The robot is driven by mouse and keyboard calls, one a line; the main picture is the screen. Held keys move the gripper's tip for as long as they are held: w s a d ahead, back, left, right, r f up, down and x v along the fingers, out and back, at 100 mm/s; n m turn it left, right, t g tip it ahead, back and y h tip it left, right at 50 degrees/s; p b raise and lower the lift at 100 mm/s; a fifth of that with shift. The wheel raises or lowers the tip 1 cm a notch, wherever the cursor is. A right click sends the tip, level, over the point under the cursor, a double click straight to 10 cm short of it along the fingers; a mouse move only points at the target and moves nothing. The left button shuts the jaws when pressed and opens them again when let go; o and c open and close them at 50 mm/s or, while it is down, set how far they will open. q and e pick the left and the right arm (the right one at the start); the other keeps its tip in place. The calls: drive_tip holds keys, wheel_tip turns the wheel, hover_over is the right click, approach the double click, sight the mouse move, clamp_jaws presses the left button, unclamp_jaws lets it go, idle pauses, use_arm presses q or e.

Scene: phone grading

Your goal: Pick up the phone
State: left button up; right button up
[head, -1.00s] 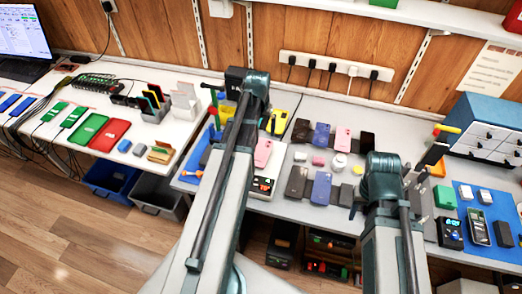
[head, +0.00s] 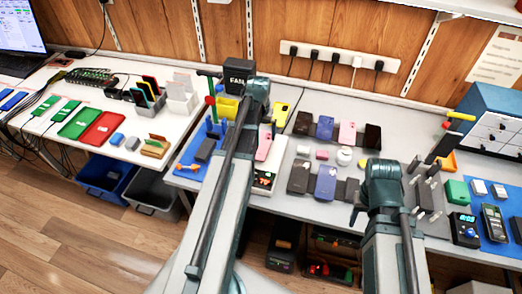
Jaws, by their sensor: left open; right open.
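Several phones lie on the grey table in two rows: a blue phone (head: 325,127), a pink phone (head: 347,133) and a dark phone (head: 372,136) behind, a dark phone (head: 298,177) and a purple-blue phone (head: 326,184) in front. Which phone the task means cannot be told. My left gripper (head: 256,92) is at the far end of the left arm, mostly hidden by it. My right gripper (head: 384,180) is right of the front row, mostly hidden by its arm. Neither shows a phone held.
A black box marked FAIL (head: 238,75) stands behind my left arm. A white table (head: 60,100) with green and red trays is at the left. A power strip hangs on the wall.

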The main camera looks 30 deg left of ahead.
sight(261, 144)
use_arm(q)
wheel_tip(261, 144, down, 5)
drive_tip(key=b, duration=0.5)
drive_tip(key=shift+w+a+f, duration=0.15)
drive_tip(key=c, duration=1.2)
drive_tip(key=shift+c, duration=0.2)
